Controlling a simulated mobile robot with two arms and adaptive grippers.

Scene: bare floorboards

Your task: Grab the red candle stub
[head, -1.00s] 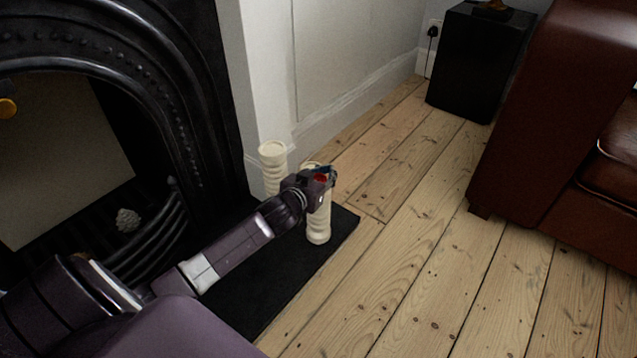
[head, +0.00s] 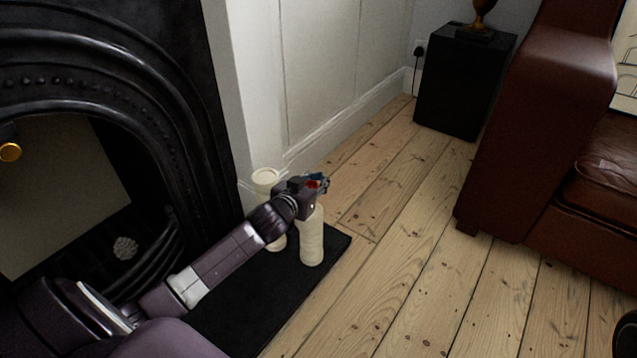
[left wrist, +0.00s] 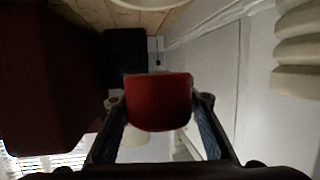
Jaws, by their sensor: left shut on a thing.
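The red candle stub (left wrist: 158,102) sits between the two fingers of my left gripper (left wrist: 160,106) in the left wrist view, with a finger against each side. In the head view only a small red patch of the stub (head: 312,184) shows at the tip of my left gripper (head: 318,184). The gripper is shut on it, above the front cream candle holder (head: 312,238). Whether the stub is clear of the holder's top is hidden by the gripper. My right gripper is not in view.
A second cream holder (head: 265,178) stands behind, close to the white wall. Both stand on the black hearth slab (head: 235,310) before the black fireplace (head: 150,70). A black box (head: 463,85) and a brown leather sofa (head: 535,130) stand right. Floorboards (head: 420,250) between are bare.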

